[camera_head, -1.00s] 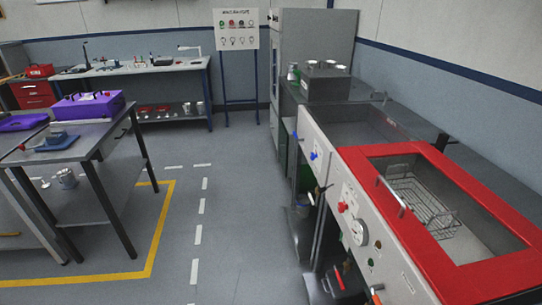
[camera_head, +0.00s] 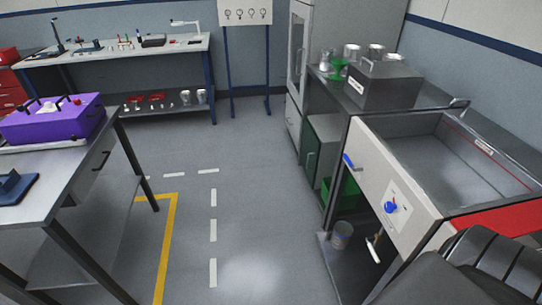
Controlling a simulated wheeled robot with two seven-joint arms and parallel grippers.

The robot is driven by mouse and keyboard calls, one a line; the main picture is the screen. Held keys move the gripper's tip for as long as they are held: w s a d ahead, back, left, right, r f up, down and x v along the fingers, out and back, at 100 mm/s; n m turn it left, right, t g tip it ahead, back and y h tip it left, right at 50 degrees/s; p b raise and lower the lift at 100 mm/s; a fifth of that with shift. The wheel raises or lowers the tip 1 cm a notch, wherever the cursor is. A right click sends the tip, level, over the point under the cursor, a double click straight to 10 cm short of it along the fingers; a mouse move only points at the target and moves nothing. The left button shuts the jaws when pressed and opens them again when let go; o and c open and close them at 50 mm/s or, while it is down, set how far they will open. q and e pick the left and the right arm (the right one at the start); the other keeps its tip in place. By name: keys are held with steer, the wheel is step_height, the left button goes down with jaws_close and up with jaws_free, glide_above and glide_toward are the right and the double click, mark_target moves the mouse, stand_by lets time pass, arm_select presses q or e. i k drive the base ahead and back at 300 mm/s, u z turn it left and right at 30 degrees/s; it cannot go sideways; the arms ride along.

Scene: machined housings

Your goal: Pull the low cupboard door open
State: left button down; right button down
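A low cupboard (camera_head: 327,133) stands under the right-hand counter, beside the tall grey cabinet. Neither of my grippers is in view. A dark part of my own arm shows at the bottom right corner, with no fingers visible.
A sink unit (camera_head: 398,205) with a blue knob juts out at right, with a green crate (camera_head: 348,188) and bucket (camera_head: 341,235) beneath it. A workbench (camera_head: 65,180) with a purple box (camera_head: 52,121) stands at left. The aisle floor (camera_head: 250,200) between is clear.

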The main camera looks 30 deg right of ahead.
mark_target(311, 144)
steer(key=z, duration=0.35)
steer(key=i, duration=1.6)
steer(key=z, duration=0.8)
